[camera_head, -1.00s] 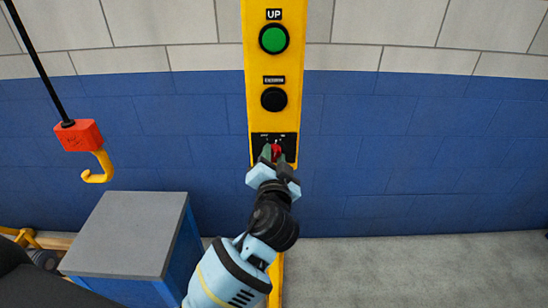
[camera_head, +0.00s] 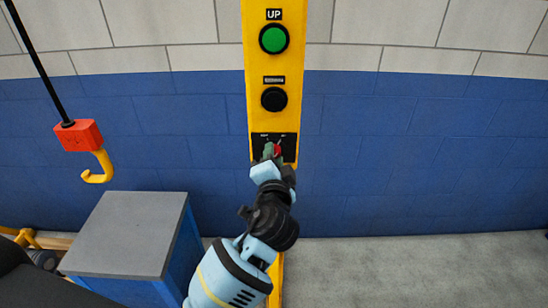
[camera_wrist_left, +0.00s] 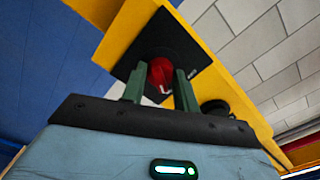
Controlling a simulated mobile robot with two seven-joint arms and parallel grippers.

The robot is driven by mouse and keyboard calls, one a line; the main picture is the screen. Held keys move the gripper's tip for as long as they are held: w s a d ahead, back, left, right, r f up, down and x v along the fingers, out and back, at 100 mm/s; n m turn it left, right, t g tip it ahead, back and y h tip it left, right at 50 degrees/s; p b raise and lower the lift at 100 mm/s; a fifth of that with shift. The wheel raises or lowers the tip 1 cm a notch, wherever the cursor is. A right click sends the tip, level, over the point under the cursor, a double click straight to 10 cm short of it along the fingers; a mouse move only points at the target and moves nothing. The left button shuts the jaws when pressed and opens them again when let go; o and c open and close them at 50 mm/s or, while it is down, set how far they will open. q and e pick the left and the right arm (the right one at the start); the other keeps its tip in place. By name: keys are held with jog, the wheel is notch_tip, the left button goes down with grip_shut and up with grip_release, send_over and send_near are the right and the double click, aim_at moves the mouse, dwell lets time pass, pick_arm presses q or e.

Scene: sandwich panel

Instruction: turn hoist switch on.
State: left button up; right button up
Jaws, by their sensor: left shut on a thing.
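The red hoist switch (camera_head: 277,150) sits on a black plate (camera_head: 262,139) low on the yellow panel (camera_head: 258,95). My left gripper (camera_head: 273,152) is at the switch, shut on it. In the left wrist view the red knob (camera_wrist_left: 160,73) shows between the two green fingers of my left gripper (camera_wrist_left: 158,87). The fingers partly hide the knob and plate, and the small labels cannot be read. My right gripper is not in view.
Above the switch are a black button (camera_head: 274,99) and a green UP button (camera_head: 273,38). A red hoist block with a yellow hook (camera_head: 99,168) hangs at left. A blue cabinet with a grey top (camera_head: 130,230) stands below it. Floor at right is clear.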

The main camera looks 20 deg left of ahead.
pick_arm(q)
jog(key=o, duration=1)
jog(key=shift+b+v, duration=0.4)
jog(key=shift+v, duration=3.55)
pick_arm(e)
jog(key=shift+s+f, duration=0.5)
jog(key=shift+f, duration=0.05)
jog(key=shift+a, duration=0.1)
